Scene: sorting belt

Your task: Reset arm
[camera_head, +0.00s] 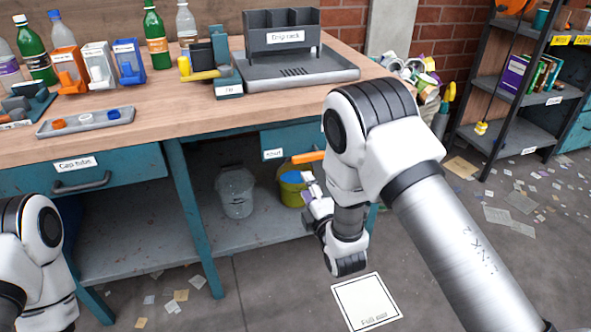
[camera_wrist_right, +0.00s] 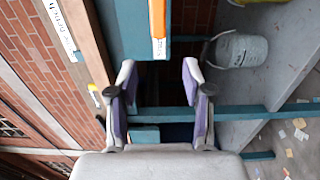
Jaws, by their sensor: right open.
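My right arm reaches in from the right in the head view. Its gripper (camera_head: 310,197) is in front of the bench, close to the buckets on the lower shelf, partly hidden by my own wrist. In the right wrist view the gripper (camera_wrist_right: 158,95) shows two separated fingers with purple inner pads and nothing between them. An orange handle (camera_wrist_right: 157,24) on the teal drawer front (camera_wrist_right: 129,32) lies beyond the fingertips. My left arm shows only in part at the lower left of the head view; its gripper is out of sight.
The bench top (camera_head: 190,116) holds bottles, small colored bins, a grey tray (camera_head: 86,121) and a drip rack (camera_head: 281,38). A grey bucket (camera_head: 236,193) and a yellow bucket (camera_head: 291,190) stand on the lower shelf. A marked square (camera_head: 366,301) and scattered paper lie on the floor.

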